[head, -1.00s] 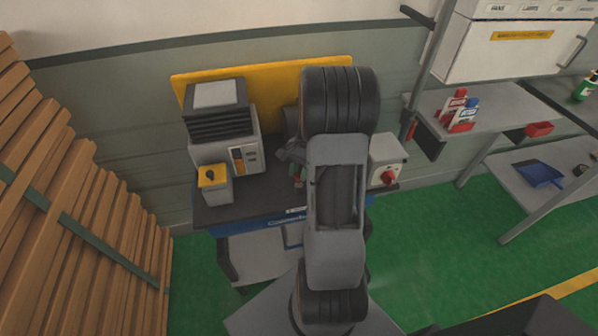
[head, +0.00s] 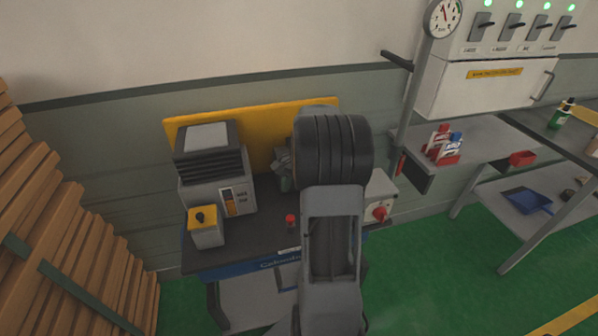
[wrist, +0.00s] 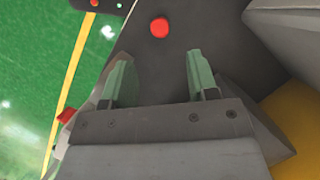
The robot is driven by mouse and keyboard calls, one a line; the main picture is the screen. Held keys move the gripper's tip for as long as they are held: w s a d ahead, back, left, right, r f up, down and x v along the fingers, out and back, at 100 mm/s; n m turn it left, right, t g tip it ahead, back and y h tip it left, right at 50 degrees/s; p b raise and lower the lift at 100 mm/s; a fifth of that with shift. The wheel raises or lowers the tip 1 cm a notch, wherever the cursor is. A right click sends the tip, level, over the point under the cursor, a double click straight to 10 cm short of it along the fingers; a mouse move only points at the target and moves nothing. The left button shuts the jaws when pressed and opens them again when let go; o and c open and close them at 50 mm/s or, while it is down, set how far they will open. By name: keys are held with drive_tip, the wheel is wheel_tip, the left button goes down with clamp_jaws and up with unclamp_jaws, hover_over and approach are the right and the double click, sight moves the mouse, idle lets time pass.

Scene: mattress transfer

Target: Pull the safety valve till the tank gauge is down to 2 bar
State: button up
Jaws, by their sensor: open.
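A round white gauge (head: 443,17) with a dark needle stands at the top right of the head view; its figures are too small to read. A small red knob (head: 291,220) stands on the dark bench top (head: 250,238). A red round top (wrist: 159,28), apparently the same knob, shows beyond the fingertips in the wrist view. My gripper (wrist: 156,75) is open, with green-padded fingers apart and nothing between them. In the head view my arm hides most of it; a grey part shows left of the arm. I cannot identify a safety valve or pull ring for certain.
A grey machine (head: 213,182) and a yellow-topped box (head: 206,232) stand on the bench's left. A switch box with a red knob (head: 380,213) is at its right. A yellow panel (head: 262,135) stands behind. Wooden slats (head: 85,260) rise at left; green floor lies right.

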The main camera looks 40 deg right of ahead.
drive_tip(key=v, duration=0.6)
idle(0.6)
drive_tip(key=s+a+n+t+h, duration=0.1)
drive_tip(key=s+a+n+t, duration=0.1)
drive_tip(key=a, duration=0.5)
drive_tip(key=s+a+r+n+t+h, duration=0.1)
drive_tip(key=s+a+n, duration=0.2)
drive_tip(key=a+n, duration=0.4)
drive_tip(key=s+a+n+t+h, duration=0.2)
drive_tip(key=a+n, duration=0.3)
drive_tip(key=a, duration=0.4)
drive_tip(key=shift+s+a+r+t, duration=0.2)
drive_tip(key=shift+s+a+t, duration=0.1)
drive_tip(key=shift+s, duration=0.55)
drive_tip(key=shift+d, duration=0.15)
